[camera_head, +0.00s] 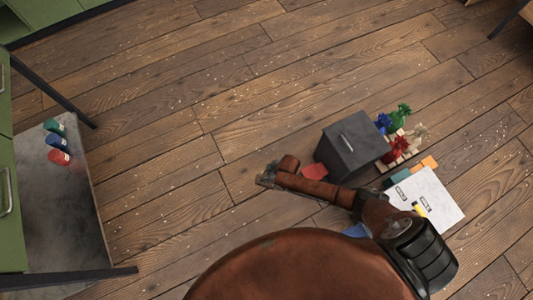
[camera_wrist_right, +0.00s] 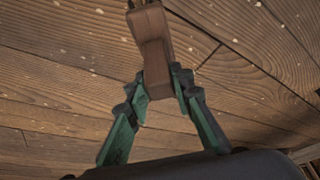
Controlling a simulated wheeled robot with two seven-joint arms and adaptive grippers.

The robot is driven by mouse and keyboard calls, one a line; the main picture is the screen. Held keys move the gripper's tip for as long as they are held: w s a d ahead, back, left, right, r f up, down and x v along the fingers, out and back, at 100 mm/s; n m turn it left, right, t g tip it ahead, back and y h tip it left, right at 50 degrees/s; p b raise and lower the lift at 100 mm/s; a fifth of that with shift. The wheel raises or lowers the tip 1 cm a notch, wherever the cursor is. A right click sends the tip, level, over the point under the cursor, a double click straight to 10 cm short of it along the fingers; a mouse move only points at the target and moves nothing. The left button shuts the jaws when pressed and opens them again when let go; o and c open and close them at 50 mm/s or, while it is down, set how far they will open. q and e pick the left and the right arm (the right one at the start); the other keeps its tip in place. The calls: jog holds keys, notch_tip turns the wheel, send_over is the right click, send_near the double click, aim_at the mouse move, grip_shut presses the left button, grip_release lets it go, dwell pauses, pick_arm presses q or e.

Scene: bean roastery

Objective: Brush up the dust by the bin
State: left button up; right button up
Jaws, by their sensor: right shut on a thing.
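My right gripper (camera_head: 267,177) reaches over the floor, left of the dark grey bin (camera_head: 352,146). In the right wrist view its green-grey fingers (camera_wrist_right: 157,80) are shut on a brown wooden brush (camera_wrist_right: 150,42), seen by its handle. The brush's far end runs out of the top of that view, so its bristles barely show. In the head view the brush cannot be told clearly from my brown arm. Pale dust specks (camera_wrist_right: 99,11) lie on the planks beyond the gripper and are scattered widely over the floor. My left gripper is not in view.
A red piece (camera_head: 315,171) lies against the bin's left side. Right of the bin are a pallet with colourful tied bags (camera_head: 397,147) and a white sheet (camera_head: 432,196) with small blocks. The middle floor is open.

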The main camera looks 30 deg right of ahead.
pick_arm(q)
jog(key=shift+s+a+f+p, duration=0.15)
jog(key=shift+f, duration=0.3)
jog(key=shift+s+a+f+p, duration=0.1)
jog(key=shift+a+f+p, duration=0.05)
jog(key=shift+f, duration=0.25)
